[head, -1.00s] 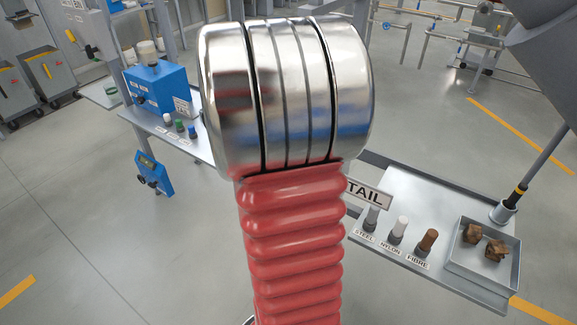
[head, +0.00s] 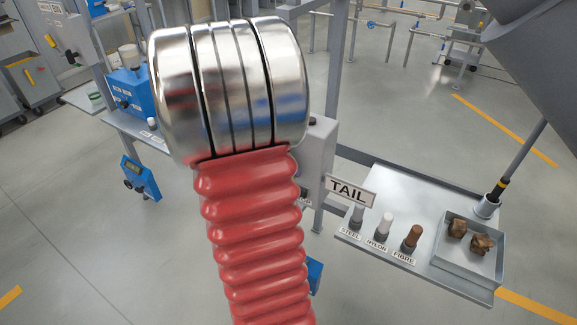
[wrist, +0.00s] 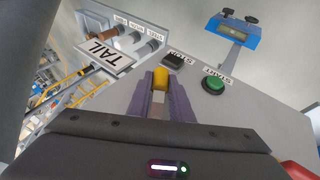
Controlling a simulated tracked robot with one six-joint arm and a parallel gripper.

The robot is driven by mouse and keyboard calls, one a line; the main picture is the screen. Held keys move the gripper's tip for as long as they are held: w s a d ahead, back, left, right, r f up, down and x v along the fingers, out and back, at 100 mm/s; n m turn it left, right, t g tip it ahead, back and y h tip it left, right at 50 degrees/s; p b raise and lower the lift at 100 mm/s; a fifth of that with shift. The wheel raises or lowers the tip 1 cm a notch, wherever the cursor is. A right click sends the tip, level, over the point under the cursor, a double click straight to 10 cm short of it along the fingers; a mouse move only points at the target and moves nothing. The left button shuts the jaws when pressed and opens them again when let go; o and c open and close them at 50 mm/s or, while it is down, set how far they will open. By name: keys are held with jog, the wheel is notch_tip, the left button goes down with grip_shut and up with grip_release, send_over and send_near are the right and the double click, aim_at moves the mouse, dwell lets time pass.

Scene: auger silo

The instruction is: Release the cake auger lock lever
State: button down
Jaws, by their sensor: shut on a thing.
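My gripper (wrist: 160,98) shows in the wrist view, its two purple-grey fingers shut on a yellow-ended lever (wrist: 161,74). Only the lever's yellow end and a pale strip between the fingers show; its pivot is hidden. The lever stands in front of a grey control box (wrist: 215,112) with a green START button (wrist: 213,83) and a dark STOP button (wrist: 173,61). In the head view, my red ribbed arm hides the gripper and the lever; part of the grey box (head: 318,150) shows to its right.
A TAIL sign (head: 350,191) stands by a grey shelf (head: 400,270) with steel, nylon and fibre brushes and a tray (head: 468,265) of brown lumps. A blue gauge (head: 140,178) hangs at left. A dark grey chute fills the upper right. Open floor lies at lower left.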

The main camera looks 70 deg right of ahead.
jog(key=c, duration=1.6)
grip_release()
jog(key=v, duration=1.3)
jog(key=shift+w+a+r, duration=0.1)
jog(key=shift+r, duration=0.25)
